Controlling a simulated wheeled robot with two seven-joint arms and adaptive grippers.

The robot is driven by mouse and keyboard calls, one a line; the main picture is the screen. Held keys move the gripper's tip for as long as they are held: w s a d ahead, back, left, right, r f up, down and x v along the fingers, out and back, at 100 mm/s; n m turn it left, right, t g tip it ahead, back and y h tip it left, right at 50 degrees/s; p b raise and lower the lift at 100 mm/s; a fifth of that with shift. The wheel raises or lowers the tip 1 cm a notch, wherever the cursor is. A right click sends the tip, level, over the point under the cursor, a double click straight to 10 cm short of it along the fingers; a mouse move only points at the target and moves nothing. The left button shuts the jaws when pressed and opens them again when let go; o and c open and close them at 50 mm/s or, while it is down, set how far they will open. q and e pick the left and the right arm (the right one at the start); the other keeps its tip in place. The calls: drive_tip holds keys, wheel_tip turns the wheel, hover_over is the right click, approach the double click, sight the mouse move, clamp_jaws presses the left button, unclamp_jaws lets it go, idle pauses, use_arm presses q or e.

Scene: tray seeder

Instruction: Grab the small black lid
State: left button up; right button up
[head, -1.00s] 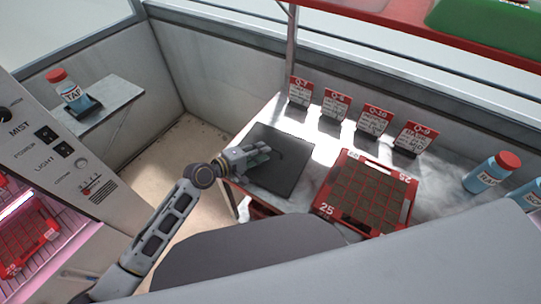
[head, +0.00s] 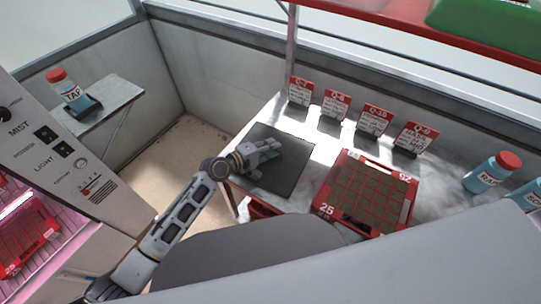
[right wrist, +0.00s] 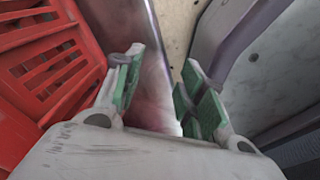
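I cannot make out the small black lid for certain; the dark mat (head: 285,182) and my left gripper may hide it. The mat lies on the left part of the table. My left gripper (head: 271,148) is over the far part of the mat, its fingers pointing right. Whether the fingers are apart or shut on something is too small to tell. My right gripper (right wrist: 158,95) shows in the right wrist view, with its green-padded fingers apart and nothing between them.
A red seed tray (head: 327,208) with dark cells stands right of the mat. Several red-and-white cards (head: 336,104) stand along the back. A red-capped bottle (head: 490,174) stands at right, another (head: 68,92) on a left shelf. A red slatted crate (right wrist: 45,65) is near my right gripper.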

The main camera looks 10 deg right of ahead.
drive_tip(key=shift+d, duration=0.15)
use_arm(q)
drive_tip(key=shift+c, duration=0.5)
use_arm(e)
drive_tip(key=shift+d, duration=0.65)
use_arm(q)
clamp_jaws()
use_arm(e)
drive_tip(key=shift+a, duration=0.5)
use_arm(q)
drive_tip(key=shift+r, duration=0.25)
wheel_tip(320, 180, up, 8)
drive_tip(key=shift+r+p, duration=0.15)
drive_tip(key=shift+p, duration=0.65)
drive_tip(key=shift+r, duration=0.65)
use_arm(e)
drive_tip(key=shift+s+a+r, duration=0.6)
drive_tip(key=shift+a+r, duration=0.1)
drive_tip(key=shift+r, duration=0.05)
